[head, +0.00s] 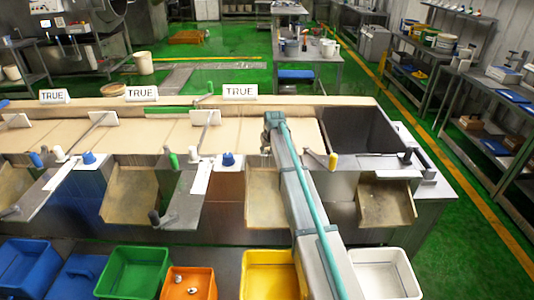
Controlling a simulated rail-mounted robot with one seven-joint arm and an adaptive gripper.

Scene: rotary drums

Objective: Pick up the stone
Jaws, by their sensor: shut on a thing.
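My arm reaches from the bottom right over the machine to the tan belt (240,140). Small white and orange-brown pieces (178,279) lie in the orange bin (205,276) at the lower left. I cannot tell what they are.
Green (130,270), yellow (270,285) and white (385,270) bins stand in front, below metal chutes (385,200). White TRUE signs (240,91) stand along the belt's back edge. Levers and blue knobs (228,159) line the front edge.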

